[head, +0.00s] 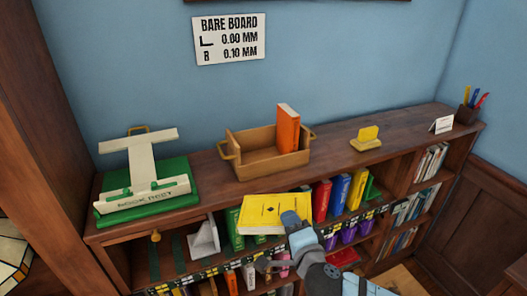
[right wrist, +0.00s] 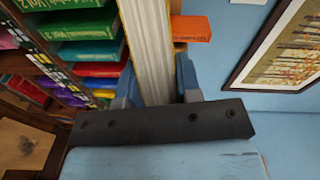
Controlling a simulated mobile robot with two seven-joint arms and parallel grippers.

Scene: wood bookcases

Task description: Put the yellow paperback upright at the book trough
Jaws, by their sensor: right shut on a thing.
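The yellow paperback (head: 265,212) is held in my right gripper (head: 295,222), in front of the upper shelf in the head view. Its yellow cover faces up toward the head camera, so it lies roughly flat. In the right wrist view, its pale page edges (right wrist: 148,45) stand between the two fingers of my right gripper (right wrist: 158,92). The book trough (head: 240,173) is a wooden box with side handles on the bookcase top, above and behind the paperback. An orange book (head: 288,130) stands upright in its right end; the left part is empty. My left gripper is out of view.
A green-based white book rest (head: 145,195) stands left of the trough. A small yellow item on a stand (head: 367,137), a white card (head: 442,125) and a pen cup (head: 467,114) are to the right.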

